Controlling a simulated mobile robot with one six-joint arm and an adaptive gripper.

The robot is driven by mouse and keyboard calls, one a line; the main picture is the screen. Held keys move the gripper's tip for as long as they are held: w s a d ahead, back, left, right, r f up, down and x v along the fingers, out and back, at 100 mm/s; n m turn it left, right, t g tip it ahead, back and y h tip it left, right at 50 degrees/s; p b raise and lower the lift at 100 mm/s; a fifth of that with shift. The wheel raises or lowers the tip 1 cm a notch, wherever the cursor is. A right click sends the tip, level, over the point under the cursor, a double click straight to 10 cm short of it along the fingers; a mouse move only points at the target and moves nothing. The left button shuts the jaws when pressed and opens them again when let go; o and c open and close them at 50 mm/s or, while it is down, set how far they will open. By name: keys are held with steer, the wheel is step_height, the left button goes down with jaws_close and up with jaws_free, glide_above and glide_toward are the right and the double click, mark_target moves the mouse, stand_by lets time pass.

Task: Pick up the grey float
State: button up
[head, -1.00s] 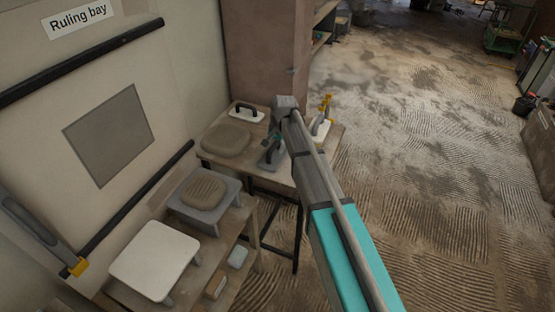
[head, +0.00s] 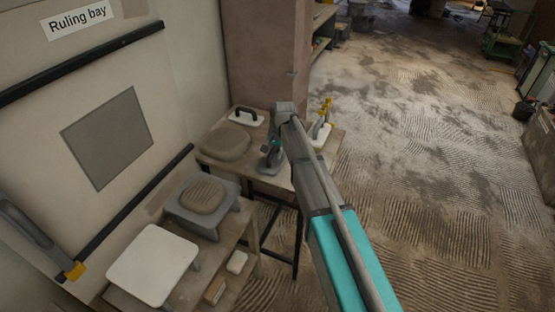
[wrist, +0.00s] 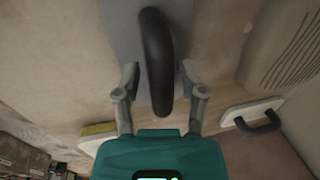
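The grey float is a flat grey plate with a black handle on the small table. In the head view its plate (head: 265,162) is partly hidden by my gripper (head: 277,149). In the wrist view the black handle of the grey float (wrist: 157,50) stands between the two fingers of my gripper (wrist: 160,74). The fingers are open, one on each side of the handle, with a visible gap on both sides. The grey plate lies beyond the handle. The gripper holds nothing.
A white float with a black handle (head: 246,117) and a yellow-handled float (head: 322,131) share the table (head: 307,167). A grey-brown plaster slab (head: 225,141) sits at its left. A lower bench in front carries a grey stand (head: 227,214) and a white board (head: 153,264). Floor at right is open.

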jaws_close()
steer(key=shift+r, duration=0.1)
step_height(320, 180, up, 3)
steer(key=p, duration=0.2)
steer(key=shift+p, duration=0.4)
steer(key=s+r+p, duration=0.9)
steer(key=s+p, duration=0.1)
steer(key=s, duration=0.4)
steer(key=shift+r, duration=0.4)
